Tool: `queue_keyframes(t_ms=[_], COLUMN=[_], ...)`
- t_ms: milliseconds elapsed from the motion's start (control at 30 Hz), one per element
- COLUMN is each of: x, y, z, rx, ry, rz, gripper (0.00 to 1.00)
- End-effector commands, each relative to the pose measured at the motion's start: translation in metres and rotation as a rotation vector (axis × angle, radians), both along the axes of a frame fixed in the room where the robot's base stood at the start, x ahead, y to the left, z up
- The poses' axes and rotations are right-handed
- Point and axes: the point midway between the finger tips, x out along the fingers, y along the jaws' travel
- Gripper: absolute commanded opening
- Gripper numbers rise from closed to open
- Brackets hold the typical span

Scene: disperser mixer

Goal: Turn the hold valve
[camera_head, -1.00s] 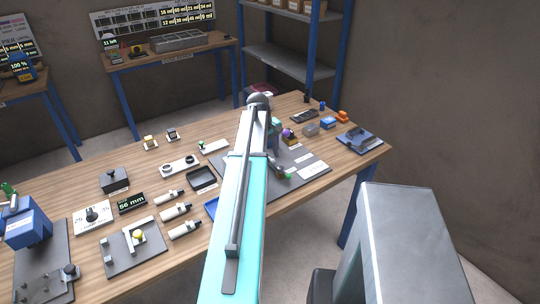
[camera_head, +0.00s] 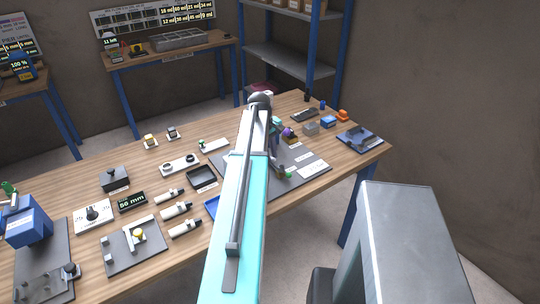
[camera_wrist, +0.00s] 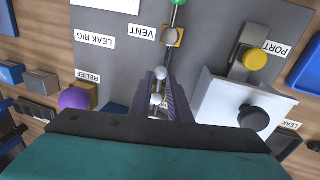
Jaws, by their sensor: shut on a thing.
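In the wrist view my gripper (camera_wrist: 163,90) reaches down over the grey leak rig plate (camera_wrist: 100,62). Its two dark fingers are shut around a small silver part (camera_wrist: 161,73) with a rounded top. This part stands where the hold valve seems to be, but no label for it shows. The yellow vent valve (camera_wrist: 172,37), with a silver knob and a green-tipped lever, sits just beyond the fingers. In the head view my arm hides most of the gripper and valve; the green tip (camera_head: 288,174) shows right of the arm.
The purple relief knob (camera_wrist: 76,99) is left of the fingers. A white block with a black knob (camera_wrist: 253,118) and the yellow-capped port (camera_wrist: 254,60) stand close on the right.

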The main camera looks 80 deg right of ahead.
Motion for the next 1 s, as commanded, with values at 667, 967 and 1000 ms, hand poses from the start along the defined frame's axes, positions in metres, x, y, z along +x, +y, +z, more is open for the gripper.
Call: queue_keyframes(t_ms=[667,967,1000], x=[-0.011,-0.014,-0.014], y=[-0.014,-0.023,-0.024], z=[0.000,0.000,0.000], rx=[-0.004,-0.006,-0.006], ry=[0.000,0.001,0.000], rz=[0.470,0.726,0.761], gripper=[0.00,0.00,0.00])
